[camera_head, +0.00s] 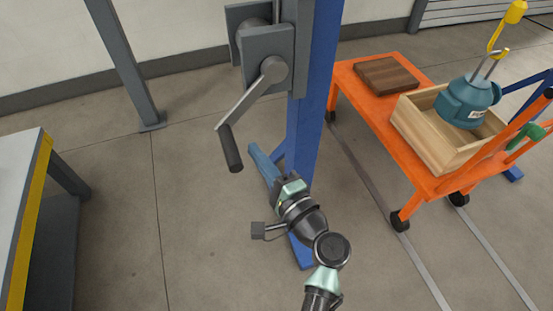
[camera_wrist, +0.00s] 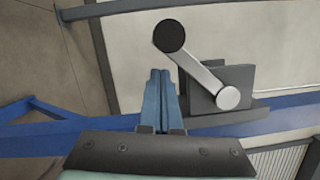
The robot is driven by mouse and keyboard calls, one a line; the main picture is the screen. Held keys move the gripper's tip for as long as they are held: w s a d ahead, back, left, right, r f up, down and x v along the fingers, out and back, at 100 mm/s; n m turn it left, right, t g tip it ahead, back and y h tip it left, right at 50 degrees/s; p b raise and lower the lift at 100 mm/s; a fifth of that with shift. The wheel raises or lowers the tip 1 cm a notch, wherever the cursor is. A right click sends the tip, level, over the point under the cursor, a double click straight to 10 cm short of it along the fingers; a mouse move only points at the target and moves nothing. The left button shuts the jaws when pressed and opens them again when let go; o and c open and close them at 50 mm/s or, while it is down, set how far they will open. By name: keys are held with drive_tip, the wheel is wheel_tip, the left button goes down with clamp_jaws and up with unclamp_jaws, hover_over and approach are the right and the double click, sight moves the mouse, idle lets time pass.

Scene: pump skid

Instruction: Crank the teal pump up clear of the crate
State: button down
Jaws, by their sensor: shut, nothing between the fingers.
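The teal pump (camera_head: 468,102) hangs from a yellow hook (camera_head: 503,28) at the wooden crate (camera_head: 428,132); its lower part looks inside the rim, but I cannot tell how deep. The winch crank (camera_head: 248,98) is on a grey box on the blue post, its arm slanting down-left to a black grip (camera_head: 231,150). The crank arm (camera_wrist: 195,70) and grip end (camera_wrist: 169,36) also show in the wrist view. My gripper (camera_head: 254,150) is right of the grip, apart from it. In the wrist view its blue fingers (camera_wrist: 160,72) are together and empty.
The orange cart (camera_head: 375,135) holds the crate and a brown wooden block (camera_head: 387,76). The blue post (camera_head: 316,95) stands close to my arm. A yellow-edged bench (camera_head: 22,215) is at the left. The floor between bench and post is clear.

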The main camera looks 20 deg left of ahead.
drive_tip(key=shift+s+a+r, duration=0.15)
drive_tip(key=shift+s+a, duration=0.3)
drive_tip(key=shift+a, duration=0.15)
drive_tip(key=shift+r, duration=0.1)
drive_tip(key=shift+s+a+r+m+p, duration=0.2)
drive_tip(key=shift+a+m+p, duration=0.15)
drive_tip(key=shift+m+p, duration=0.05)
drive_tip(key=shift+r, duration=0.1)
